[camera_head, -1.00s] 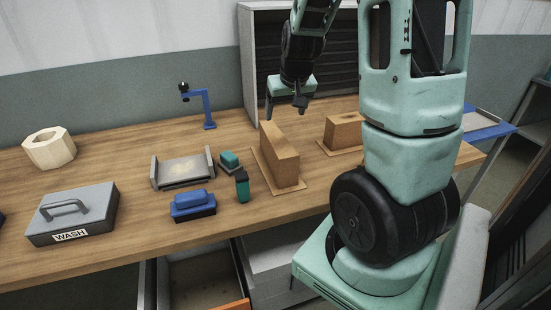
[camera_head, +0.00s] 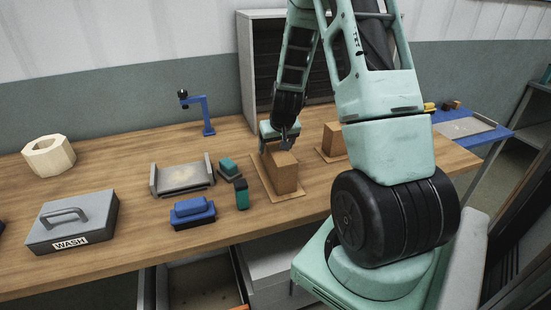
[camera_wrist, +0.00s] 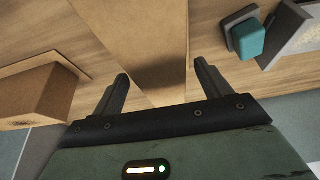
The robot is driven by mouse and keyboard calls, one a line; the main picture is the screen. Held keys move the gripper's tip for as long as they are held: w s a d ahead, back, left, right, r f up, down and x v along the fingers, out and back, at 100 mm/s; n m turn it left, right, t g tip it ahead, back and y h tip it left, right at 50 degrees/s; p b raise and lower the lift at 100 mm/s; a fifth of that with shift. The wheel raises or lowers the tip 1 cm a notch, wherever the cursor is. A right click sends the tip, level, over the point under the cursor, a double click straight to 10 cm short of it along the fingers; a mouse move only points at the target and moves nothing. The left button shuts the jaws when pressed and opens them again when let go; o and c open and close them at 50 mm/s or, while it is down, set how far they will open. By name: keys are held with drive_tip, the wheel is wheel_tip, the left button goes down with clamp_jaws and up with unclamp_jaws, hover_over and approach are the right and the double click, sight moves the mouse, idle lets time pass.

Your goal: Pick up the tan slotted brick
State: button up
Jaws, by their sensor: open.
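A long tan brick (camera_head: 284,178) stands on a thin tan base sheet on the wooden bench; no slot can be made out on it. My gripper (camera_head: 288,142) is at its far end, close above its top. In the wrist view the brick (camera_wrist: 125,40) runs between the two spread, empty fingers (camera_wrist: 161,74), with a dark shadow on it; contact cannot be told. A second tan brick (camera_head: 334,141) stands to the right on its own sheet, partly behind my arm. It is at the left in the wrist view (camera_wrist: 35,95). Its top is hard to read now.
A teal-topped block (camera_head: 229,166), a teal and black bottle-like piece (camera_head: 242,194) and a blue block (camera_head: 192,211) stand left of the long brick. A grey tray (camera_head: 182,178), WASH box (camera_head: 75,220) and blue stand (camera_head: 207,115) are further left. A dark-slatted cabinet (camera_head: 247,60) stands behind.

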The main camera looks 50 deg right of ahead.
drive_tip(key=shift+x, duration=1.5)
drive_tip(key=shift+w, duration=0.1)
clamp_jaws()
drive_tip(key=shift+r, duration=0.15)
